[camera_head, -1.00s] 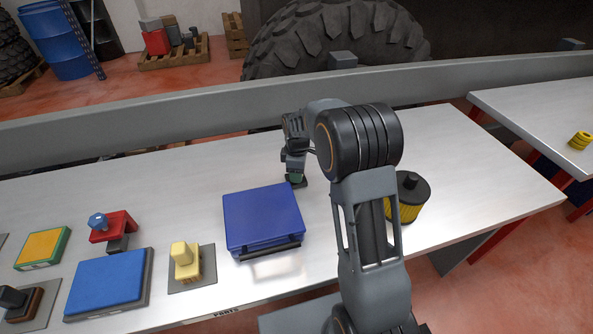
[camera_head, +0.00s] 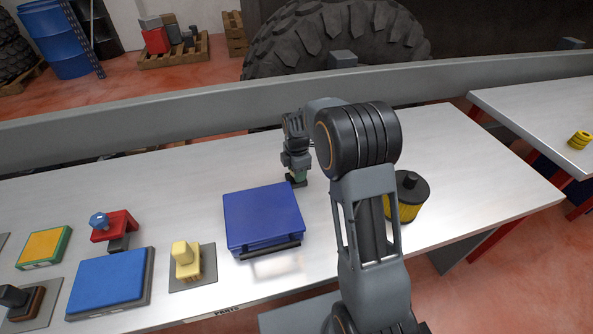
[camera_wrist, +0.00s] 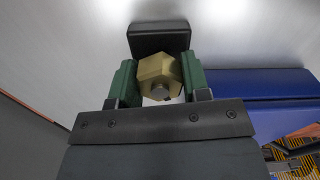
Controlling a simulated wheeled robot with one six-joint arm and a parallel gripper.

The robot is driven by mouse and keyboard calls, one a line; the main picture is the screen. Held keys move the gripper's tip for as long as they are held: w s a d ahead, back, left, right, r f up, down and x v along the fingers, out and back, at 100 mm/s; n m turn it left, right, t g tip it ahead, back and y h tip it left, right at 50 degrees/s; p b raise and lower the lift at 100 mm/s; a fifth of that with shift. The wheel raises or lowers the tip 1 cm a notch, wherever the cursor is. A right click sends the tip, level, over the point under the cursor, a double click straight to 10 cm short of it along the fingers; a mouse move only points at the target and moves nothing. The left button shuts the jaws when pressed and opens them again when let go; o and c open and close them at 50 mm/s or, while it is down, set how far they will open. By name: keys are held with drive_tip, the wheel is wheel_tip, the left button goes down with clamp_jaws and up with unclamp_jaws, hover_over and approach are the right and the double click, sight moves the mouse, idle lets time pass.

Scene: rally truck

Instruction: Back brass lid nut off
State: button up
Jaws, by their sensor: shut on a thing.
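The brass nut (camera_wrist: 158,72) is hexagonal and sits between the two green jaw pads of my gripper (camera_wrist: 160,84) in the wrist view. A grey round stud end shows at its middle. My gripper is shut on the nut, with a pad against each side. A black block (camera_wrist: 158,38) lies just beyond the nut. In the head view my gripper (camera_head: 297,178) is low over the table at the back right corner of the blue case (camera_head: 262,215). The nut is hidden there by my gripper.
The blue case also shows at the right in the wrist view (camera_wrist: 260,84). On the white table (camera_head: 190,170), a yellow and black filter (camera_head: 408,200) stands right of my arm. A red bracket (camera_head: 118,228), a blue box (camera_head: 108,283) and a yellow block (camera_head: 186,262) lie left. The table's back is clear.

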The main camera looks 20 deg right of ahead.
drive_tip(key=shift+s+f, duration=0.2)
drive_tip(key=shift+f, duration=0.05)
drive_tip(key=o, duration=0.9)
drive_tip(key=shift+w+r, duration=0.1)
drive_tip(key=shift+r, duration=0.05)
drive_tip(key=shift+o, duration=0.2)
wheel_tip(320, 180, up, 14)
drive_tip(key=shift+p, duration=0.35)
